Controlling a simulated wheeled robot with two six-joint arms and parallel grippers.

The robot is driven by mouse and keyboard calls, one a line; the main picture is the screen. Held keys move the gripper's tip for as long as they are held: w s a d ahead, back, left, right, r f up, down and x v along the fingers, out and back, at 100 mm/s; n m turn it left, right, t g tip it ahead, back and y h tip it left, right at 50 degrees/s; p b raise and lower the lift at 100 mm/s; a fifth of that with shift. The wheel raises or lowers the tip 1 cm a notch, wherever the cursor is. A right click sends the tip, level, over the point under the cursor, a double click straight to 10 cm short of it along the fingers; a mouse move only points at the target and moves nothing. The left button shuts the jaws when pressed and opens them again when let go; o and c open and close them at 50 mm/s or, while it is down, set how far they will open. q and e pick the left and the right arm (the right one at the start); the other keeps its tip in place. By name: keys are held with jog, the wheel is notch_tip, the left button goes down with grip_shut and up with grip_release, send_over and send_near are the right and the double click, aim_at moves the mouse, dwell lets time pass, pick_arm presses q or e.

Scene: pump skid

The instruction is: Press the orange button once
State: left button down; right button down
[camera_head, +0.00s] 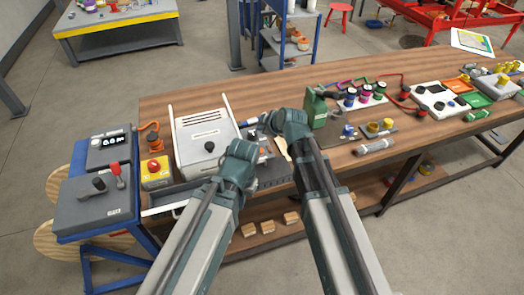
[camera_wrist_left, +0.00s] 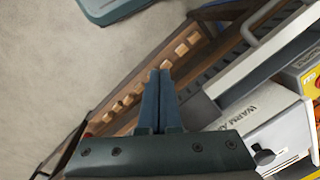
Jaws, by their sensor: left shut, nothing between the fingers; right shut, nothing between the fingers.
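A yellow box (camera_head: 157,179) with a red round button (camera_head: 154,165) on top stands at the left end of the bench. Behind it is an orange part (camera_head: 152,138) on a dark base; I cannot tell whether it is a button. The yellow box also shows at the right edge of the left wrist view (camera_wrist_left: 309,82). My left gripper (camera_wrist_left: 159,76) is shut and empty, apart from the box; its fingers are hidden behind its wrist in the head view. My right gripper (camera_head: 262,119) is shut and empty over the bench, right of the white warming box.
A white warming box (camera_head: 205,128) with a black knob stands beside the yellow box. A blue stand with grey control units (camera_head: 93,205) is at the left. A green machine (camera_head: 315,108) and several small parts crowd the right. Wooden blocks (camera_wrist_left: 124,103) lie on the lower shelf.

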aim_at(261, 152)
jog(key=shift+f, duration=0.15)
notch_tip(261, 152, down, 9)
jog(key=b, duration=0.9)
jog(key=shift+r, duration=0.2)
dwell(1.5)
jog(key=shift+f+b, duration=0.35)
jog(key=shift+f, duration=0.05)
jog(key=shift+f+b, duration=0.5)
dwell(0.7)
jog(key=shift+r, duration=0.1)
jog(key=shift+r+p, duration=0.85)
jog(key=shift+p, duration=0.1)
